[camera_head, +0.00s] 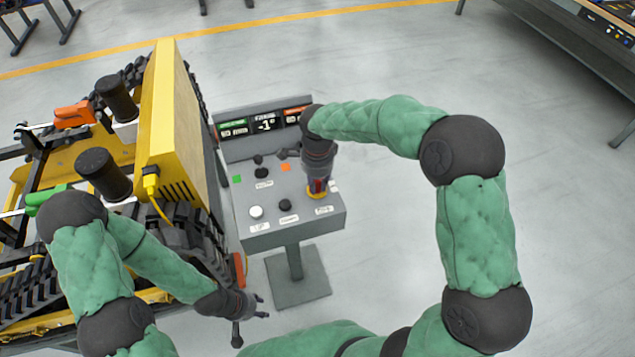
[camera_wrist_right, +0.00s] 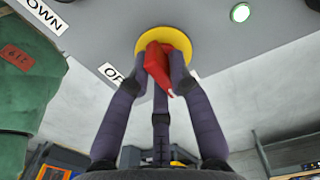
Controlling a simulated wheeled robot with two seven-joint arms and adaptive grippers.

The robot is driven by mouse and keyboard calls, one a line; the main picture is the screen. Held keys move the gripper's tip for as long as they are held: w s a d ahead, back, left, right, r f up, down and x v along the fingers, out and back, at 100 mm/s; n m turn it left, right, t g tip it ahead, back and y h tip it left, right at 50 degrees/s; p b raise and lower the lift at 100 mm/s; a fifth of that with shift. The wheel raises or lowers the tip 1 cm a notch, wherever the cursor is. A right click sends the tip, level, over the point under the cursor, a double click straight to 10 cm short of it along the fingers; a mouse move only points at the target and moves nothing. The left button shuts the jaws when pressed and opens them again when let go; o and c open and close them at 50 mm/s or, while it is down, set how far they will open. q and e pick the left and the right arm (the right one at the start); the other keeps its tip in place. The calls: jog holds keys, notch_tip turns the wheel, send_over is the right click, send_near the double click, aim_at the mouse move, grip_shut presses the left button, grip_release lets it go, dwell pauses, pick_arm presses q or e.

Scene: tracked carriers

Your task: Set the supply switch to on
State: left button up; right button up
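A grey control panel (camera_head: 248,195) on a pedestal stands in the middle of the head view. At its right front is the supply switch, a red handle on a round yellow plate (camera_head: 312,194). In the right wrist view the red handle (camera_wrist_right: 157,58) sits between the dark fingers of my right gripper (camera_wrist_right: 162,72), which are closed in around it. A partly hidden label beginning "O" lies beside the plate. In the head view my right gripper (camera_head: 317,183) comes down on the switch from above and hides most of it. My left gripper (camera_head: 264,306) is open and empty, low beside the panel.
The panel carries a white button (camera_head: 256,212), black knobs (camera_head: 285,205) and a display strip (camera_head: 264,122) along its back. A yellow tracked carrier (camera_head: 163,110) stands close on the left. The floor right of the panel is clear.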

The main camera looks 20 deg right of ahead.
aim_at(317, 182)
jog(key=shift+o, duration=1.3)
jog(key=shift+r, duration=0.1)
notch_tip(317, 182, up, 12)
